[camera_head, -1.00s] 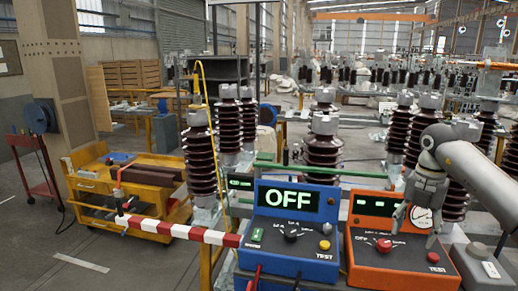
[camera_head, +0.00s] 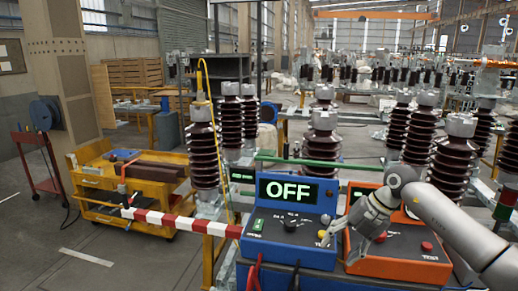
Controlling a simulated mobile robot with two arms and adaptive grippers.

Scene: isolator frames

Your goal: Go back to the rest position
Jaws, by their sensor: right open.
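My right gripper (camera_head: 338,252) comes in from the right and is open and empty. Its fingers are over the gap between the two boxes, near the blue box's right edge; I cannot tell whether they touch it. My left gripper is out of view.
A red-and-white barrier bar (camera_head: 185,222) runs to the blue box's left. Brown ribbed insulators (camera_head: 321,138) stand close behind the boxes. A yellow cart (camera_head: 112,205) is on the left. The grey floor (camera_head: 75,262) at lower left is open.

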